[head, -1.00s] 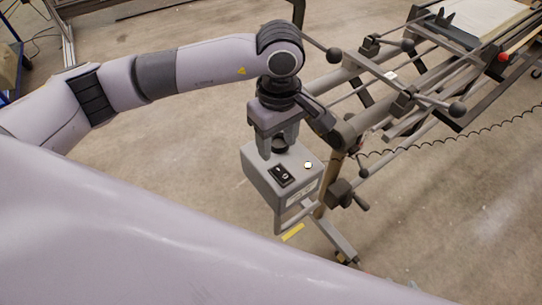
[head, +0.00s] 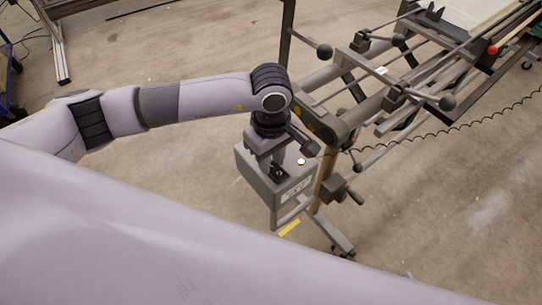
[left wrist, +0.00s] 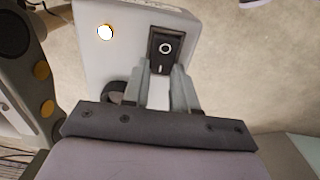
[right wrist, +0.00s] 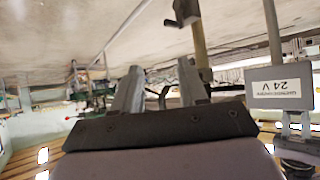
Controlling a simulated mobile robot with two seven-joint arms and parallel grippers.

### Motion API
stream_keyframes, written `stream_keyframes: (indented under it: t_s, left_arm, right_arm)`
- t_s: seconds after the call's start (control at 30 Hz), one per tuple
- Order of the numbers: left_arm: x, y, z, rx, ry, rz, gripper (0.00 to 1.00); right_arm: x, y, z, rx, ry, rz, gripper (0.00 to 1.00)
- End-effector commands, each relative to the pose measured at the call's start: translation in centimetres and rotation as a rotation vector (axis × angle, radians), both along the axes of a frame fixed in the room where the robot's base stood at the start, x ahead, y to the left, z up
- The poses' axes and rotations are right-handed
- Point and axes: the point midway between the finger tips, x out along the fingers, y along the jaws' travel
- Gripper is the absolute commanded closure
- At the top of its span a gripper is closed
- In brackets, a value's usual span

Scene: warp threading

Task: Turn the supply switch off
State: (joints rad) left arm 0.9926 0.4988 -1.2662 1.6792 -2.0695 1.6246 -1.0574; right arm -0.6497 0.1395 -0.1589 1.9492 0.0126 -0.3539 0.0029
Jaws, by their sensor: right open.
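The supply box (head: 262,187) is grey and hangs on the loom-like frame's post. Its black rocker switch (left wrist: 165,48) shows a ring mark at its far end and a line mark near my fingertips in the left wrist view. A round lamp (left wrist: 105,32) beside it glows; it also shows in the head view (head: 301,161). My left gripper (left wrist: 161,68) is over the box top, its fingertips at the near end of the switch with a narrow gap between them; contact cannot be told. My right gripper (right wrist: 158,75) is open and empty.
The metal frame (head: 375,100) with rods and ball knobs stands right of the box. A coiled black cable (head: 445,127) runs to the right. Floor left of the supply box is clear.

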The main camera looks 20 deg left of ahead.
Motion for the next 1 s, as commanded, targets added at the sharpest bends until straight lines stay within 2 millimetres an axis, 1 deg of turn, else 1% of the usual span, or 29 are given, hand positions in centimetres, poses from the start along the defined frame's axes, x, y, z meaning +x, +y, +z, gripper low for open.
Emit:
stream_keyframes:
  t_s: [0.17,0.27,0.4,0.5,0.7,0.97,1.0]
  left_arm:
    - [0.0,-0.1,0.0,0.007,-0.004,-0.002,1.0]
    - [-0.1,-0.3,-0.1,0.044,-0.029,-0.006,1.0]
    - [-0.2,-0.6,-0.2,0.135,-0.09,-0.008,1.0]
    - [-0.3,-0.7,0.0,0.191,-0.128,-0.007,1.0]
    - [-0.5,-0.8,0.4,0.245,-0.16,-0.002,1.0]
    - [-0.5,-0.8,0.5,0.248,-0.16,-0.001,1.0]
    - [-0.5,-0.8,0.5,0.248,-0.16,-0.001,0.69]
  right_arm:
    - [0.0,0.0,-0.2,0.0,0.0,0.0,0.57]
    - [0.0,0.0,-1.0,0.0,0.0,0.0,0.57]
    - [0.0,0.0,-2.6,0.003,0.006,-0.001,0.57]
    - [0.0,0.2,-3.3,0.009,0.012,-0.001,0.57]
    - [0.3,0.6,-2.9,0.018,0.006,0.006,0.57]
    - [0.4,0.8,-2.7,0.021,0.004,0.008,0.57]
    - [0.4,0.8,-2.7,0.021,0.004,0.008,0.57]
